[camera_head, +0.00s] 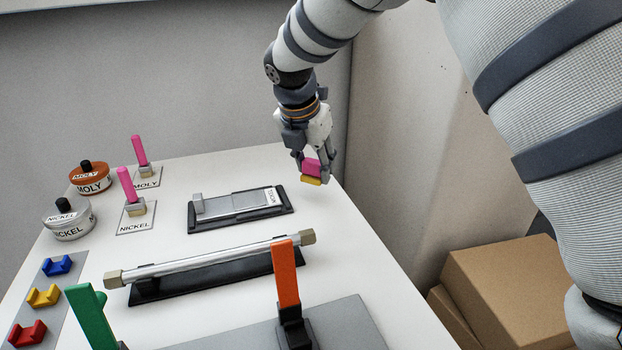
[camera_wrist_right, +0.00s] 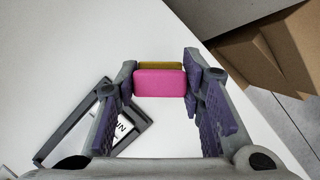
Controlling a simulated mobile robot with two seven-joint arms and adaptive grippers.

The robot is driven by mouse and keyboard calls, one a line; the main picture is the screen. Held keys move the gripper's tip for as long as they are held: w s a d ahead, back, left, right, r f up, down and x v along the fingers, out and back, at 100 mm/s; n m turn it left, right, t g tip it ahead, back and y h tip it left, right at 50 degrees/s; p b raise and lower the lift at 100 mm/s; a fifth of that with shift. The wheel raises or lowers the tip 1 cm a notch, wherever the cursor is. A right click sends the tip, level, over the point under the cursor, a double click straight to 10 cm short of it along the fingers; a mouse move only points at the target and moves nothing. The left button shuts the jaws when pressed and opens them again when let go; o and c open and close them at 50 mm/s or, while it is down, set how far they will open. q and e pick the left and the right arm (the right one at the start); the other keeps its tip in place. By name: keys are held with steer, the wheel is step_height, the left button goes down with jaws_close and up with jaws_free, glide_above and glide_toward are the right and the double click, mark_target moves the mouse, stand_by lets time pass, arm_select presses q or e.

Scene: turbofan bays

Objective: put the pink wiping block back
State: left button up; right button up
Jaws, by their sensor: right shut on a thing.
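The pink wiping block (camera_head: 312,166) has a yellow lower layer. My right gripper (camera_head: 314,172) is shut on it and holds it near the far right corner of the white table (camera_head: 345,262). In the right wrist view the block (camera_wrist_right: 160,83) sits between the two fingertips, pink side facing the camera, with the yellow layer behind it. Whether it touches the table is hard to tell. A black tray (camera_head: 240,208) with a grey plate and a labelled end lies left of the gripper. My left gripper is not in view.
Moly (camera_head: 90,180) and nickel (camera_head: 69,219) pots stand at the left, beside two upright pink-handled tools (camera_head: 140,150). A metal tube (camera_head: 215,258) lies on a black stand. Orange (camera_head: 287,275) and green (camera_head: 90,315) uprights stand in front. Cardboard boxes (camera_head: 505,285) are off the table's right.

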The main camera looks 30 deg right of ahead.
mark_target(315, 177)
steer(key=x, duration=0.3)
steer(key=shift+s+a+f, duration=0.1)
steer(key=shift+a+f, duration=0.1)
steer(key=shift+f, duration=0.25)
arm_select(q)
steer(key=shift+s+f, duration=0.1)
arm_select(e)
steer(key=shift+r, duration=0.1)
steer(key=o, duration=1.1)
steer(key=shift+f, duration=0.2)
steer(key=shift+r, duration=0.2)
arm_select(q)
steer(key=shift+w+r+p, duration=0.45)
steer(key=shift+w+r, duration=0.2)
arm_select(e)
steer(key=v, duration=1.2)
